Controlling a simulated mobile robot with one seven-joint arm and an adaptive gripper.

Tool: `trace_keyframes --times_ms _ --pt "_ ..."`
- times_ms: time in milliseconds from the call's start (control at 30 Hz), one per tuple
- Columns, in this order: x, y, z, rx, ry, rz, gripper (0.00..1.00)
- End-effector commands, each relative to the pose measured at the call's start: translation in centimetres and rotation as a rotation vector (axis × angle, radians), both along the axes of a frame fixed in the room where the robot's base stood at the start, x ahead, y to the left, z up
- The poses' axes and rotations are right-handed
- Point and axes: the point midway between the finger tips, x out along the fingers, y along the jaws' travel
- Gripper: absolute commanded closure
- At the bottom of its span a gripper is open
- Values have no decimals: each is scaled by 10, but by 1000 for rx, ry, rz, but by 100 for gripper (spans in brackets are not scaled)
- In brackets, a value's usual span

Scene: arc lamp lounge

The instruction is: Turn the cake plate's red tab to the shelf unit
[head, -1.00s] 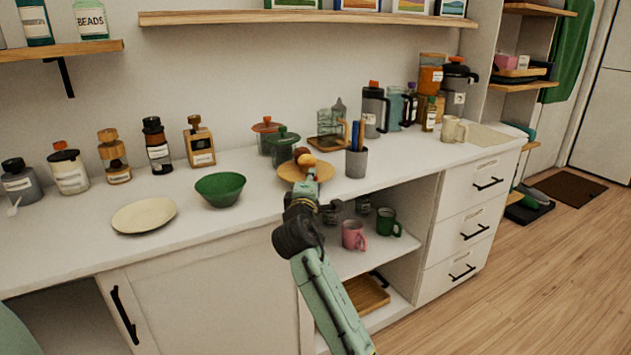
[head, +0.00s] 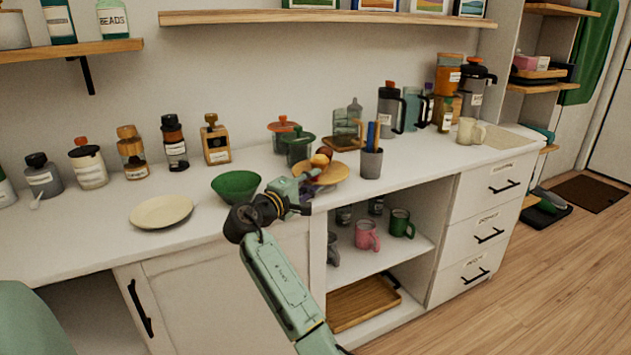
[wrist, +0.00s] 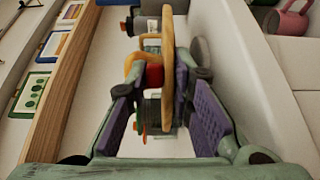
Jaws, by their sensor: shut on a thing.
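The cake plate (head: 340,172) is a round wooden disc on the counter, with an orange ball-like item and a brown one on it. My gripper (head: 303,184) reaches its front-left edge and is shut on it. In the wrist view the plate (wrist: 168,50) shows edge-on between the purple finger pads of my gripper (wrist: 165,105). A red patch (wrist: 154,76) lies close against the plate; I cannot tell if it is the tab or an item on top. No red tab is clear in the head view. The shelf unit (head: 545,88) stands at the far right.
A grey cup with pens (head: 371,164) stands just right of the plate, lidded pots (head: 299,150) behind it. A green bowl (head: 236,186) and cream plate (head: 161,212) are to the left. Mugs (head: 367,236) stand on the shelf below the counter.

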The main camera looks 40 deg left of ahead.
Motion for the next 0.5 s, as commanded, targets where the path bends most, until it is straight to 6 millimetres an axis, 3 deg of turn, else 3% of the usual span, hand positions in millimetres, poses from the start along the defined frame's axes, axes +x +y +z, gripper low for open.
trace_keyframes --times_ms 33,500 --pt "-1 3 12 11 -18 -7 100" --pt "-2 7 12 12 -19 -78 100"
